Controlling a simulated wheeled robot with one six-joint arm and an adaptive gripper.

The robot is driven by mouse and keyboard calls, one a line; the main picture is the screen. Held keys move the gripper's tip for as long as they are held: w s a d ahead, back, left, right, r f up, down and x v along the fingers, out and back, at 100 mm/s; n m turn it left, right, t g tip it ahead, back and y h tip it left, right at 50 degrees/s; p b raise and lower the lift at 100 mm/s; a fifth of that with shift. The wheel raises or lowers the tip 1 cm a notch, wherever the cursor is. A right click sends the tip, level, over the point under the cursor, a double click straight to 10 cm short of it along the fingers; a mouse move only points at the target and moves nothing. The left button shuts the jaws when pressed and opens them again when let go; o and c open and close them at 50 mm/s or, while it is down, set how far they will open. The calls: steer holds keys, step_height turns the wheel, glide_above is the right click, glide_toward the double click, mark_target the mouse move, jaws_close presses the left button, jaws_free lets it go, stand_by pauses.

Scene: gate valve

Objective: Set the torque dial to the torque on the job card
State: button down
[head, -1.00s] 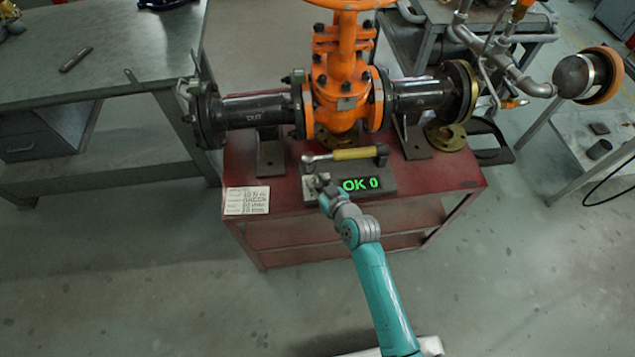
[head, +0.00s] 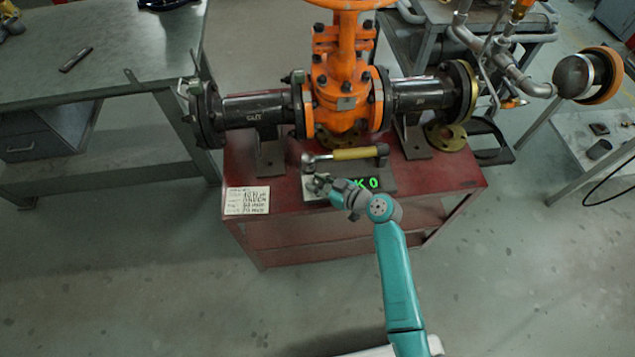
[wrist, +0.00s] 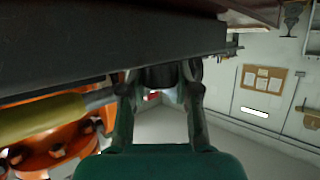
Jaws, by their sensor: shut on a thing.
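The dark torque tester box (head: 388,186) sits on the red cart, with a green display (head: 368,183) reading a partly hidden "K 0". My gripper (head: 317,187) is at the left end of the box, over the dial's place. In the wrist view, my gripper (wrist: 162,82) has its two fingers on either side of a rounded dark and pale piece, the torque dial (wrist: 161,77), and is shut on it. The dial's marks and setting are hidden. The white job card (head: 247,200) lies left of the box; its handwriting is too small to read surely.
A torque wrench with a yellow handle (head: 355,154) lies along the back of the box, close to my gripper. The orange gate valve (head: 343,105) and its dark pipes stand behind. The red cart top (head: 430,205) is clear at the front right.

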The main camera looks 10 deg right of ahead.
steer(key=shift+f, duration=0.1)
stand_by(0.3)
steer(key=c, duration=0.8)
jaws_free()
steer(key=shift+d, duration=0.1)
steer(key=v, duration=1.2)
steer(key=s+f+m+t+h, duration=0.1)
steer(key=s+f+m+h, duration=0.25)
steer(key=s, duration=0.65)
steer(key=s+f+m+h, duration=0.2)
steer(key=s+m+h, duration=0.15)
steer(key=s, duration=0.65)
steer(key=s+r+t, duration=0.1)
steer(key=s+r, duration=0.4)
steer(key=r, duration=0.1)
steer(key=s+d+r+t+h, duration=0.1)
steer(key=s+r, duration=0.4)
steer(key=r, duration=0.1)
steer(key=s+d+r+m+t+h, duration=0.1)
steer(key=s+r, duration=0.5)
steer(key=shift+r+t, duration=0.1)
steer(key=shift+t, duration=0.2)
